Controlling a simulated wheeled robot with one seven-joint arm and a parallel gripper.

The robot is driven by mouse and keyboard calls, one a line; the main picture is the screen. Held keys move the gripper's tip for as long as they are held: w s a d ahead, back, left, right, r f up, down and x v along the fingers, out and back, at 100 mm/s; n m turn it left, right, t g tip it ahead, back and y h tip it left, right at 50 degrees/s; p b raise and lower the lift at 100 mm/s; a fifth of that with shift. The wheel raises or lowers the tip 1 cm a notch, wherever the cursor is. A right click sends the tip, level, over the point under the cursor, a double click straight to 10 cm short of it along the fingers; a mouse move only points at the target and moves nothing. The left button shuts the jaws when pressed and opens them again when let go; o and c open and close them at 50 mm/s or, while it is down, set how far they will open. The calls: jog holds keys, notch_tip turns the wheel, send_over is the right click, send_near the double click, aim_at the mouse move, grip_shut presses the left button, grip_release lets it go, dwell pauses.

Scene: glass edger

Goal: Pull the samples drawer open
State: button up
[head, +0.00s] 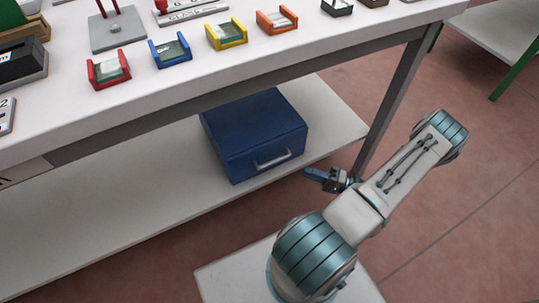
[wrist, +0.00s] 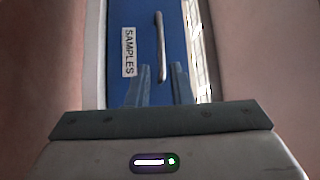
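The samples drawer is the front of a blue box (head: 262,165) on the lower shelf under the workbench. It looks shut. Its pale bar handle (head: 272,161) faces my arm. In the wrist view the blue front (wrist: 145,20) has a white SAMPLES label (wrist: 129,52) beside the handle (wrist: 160,45). My gripper (head: 312,175) is to the right of the drawer front in the head view, apart from it. In the wrist view my gripper's two fingers (wrist: 161,80) stand apart, pointing at the front, with the handle ahead between them. Nothing is held.
The lower shelf (head: 120,218) is bare left of the box. A bench leg (head: 392,98) stands near my arm on the right. The benchtop (head: 140,98) overhangs the box and carries several coloured trays, including a yellow one (head: 227,43). The floor (head: 460,200) at right is clear.

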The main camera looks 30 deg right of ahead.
aim_at(274, 162)
jog(key=b+x, duration=0.2)
jog(key=x, duration=1.1)
jog(key=shift+s, duration=0.1)
jog(key=shift+s, duration=0.1)
grip_shut()
